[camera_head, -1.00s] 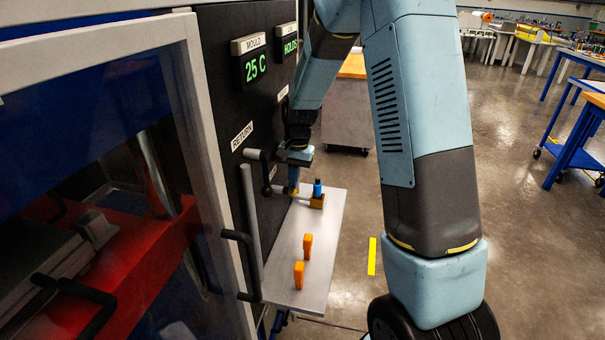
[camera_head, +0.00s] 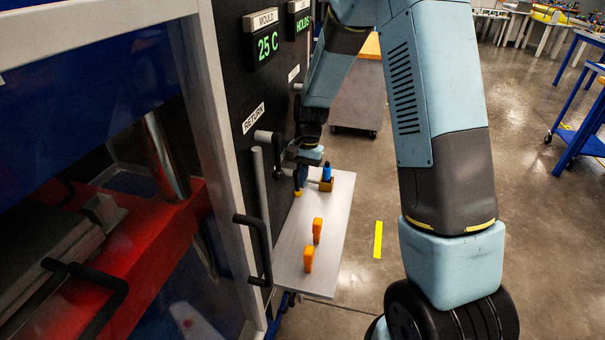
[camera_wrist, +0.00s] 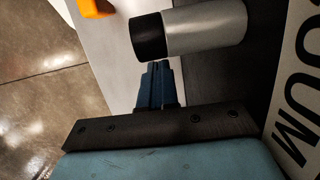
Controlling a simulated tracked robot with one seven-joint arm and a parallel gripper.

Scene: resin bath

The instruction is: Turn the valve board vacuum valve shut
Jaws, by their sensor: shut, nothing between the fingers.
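The black valve board (camera_head: 232,75) stands upright left of my arm in the head view. In the wrist view a thick grey handle with a black end (camera_wrist: 190,35) lies across the picture, beside a white label ending in "UUM" (camera_wrist: 302,90). My gripper (camera_wrist: 155,75) is shut and empty, its blue fingertips just below the handle in the picture; I cannot tell whether they touch it. In the head view my wrist hides most of the vacuum valve, and the fingertips are hard to make out.
The RETURN valve (camera_head: 264,136) is nearer. A glazed cabinet with a black door handle (camera_head: 254,240) stands left.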

